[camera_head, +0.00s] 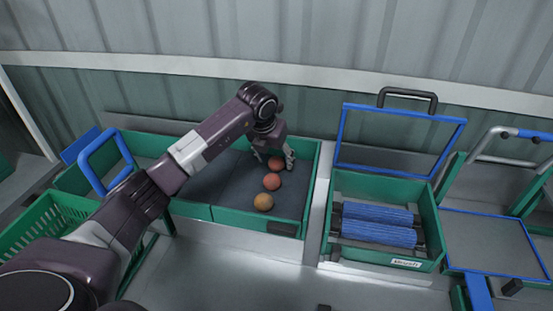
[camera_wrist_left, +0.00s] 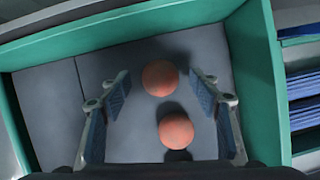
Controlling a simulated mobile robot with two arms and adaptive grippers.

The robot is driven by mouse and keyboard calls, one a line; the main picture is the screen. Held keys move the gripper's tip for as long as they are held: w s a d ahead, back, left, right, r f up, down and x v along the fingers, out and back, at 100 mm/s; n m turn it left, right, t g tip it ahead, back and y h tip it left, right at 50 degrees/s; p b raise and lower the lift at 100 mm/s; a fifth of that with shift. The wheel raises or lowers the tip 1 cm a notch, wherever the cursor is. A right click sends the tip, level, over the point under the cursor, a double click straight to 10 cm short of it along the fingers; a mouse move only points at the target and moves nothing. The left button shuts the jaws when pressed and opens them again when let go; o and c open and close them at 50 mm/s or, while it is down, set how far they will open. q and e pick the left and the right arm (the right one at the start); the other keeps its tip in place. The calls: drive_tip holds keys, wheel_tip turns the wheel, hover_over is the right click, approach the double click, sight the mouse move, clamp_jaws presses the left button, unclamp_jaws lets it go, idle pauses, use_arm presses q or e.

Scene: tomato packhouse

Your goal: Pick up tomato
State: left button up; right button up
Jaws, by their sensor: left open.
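Three tomatoes lie in a rough line on the dark floor of a green-walled bin (camera_head: 311,190). The far red tomato (camera_head: 276,163) is close to my left gripper (camera_head: 274,158); the middle red tomato (camera_head: 272,181) and the orange tomato (camera_head: 263,201) lie nearer. My left gripper points down into the bin, open and empty. In the left wrist view, one red tomato (camera_wrist_left: 160,78) shows between the two fingers (camera_wrist_left: 161,90), apart from both pads. Another red tomato (camera_wrist_left: 176,130) lies lower, nearer the right finger. My right gripper is not in view.
Right of the bin stands a green brush box (camera_head: 427,236) with blue rollers (camera_head: 378,234) and a raised blue-framed lid (camera_head: 398,141). A green crate (camera_head: 40,232) stands at the left. The bin walls surround the tomatoes closely at the right.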

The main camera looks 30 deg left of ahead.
use_arm(q)
drive_tip(key=shift+x, duration=0.9)
drive_tip(key=shift+r, duration=0.1)
drive_tip(key=shift+c, duration=0.4)
drive_tip(key=c, duration=0.8)
drive_tip(key=shift+c, duration=0.2)
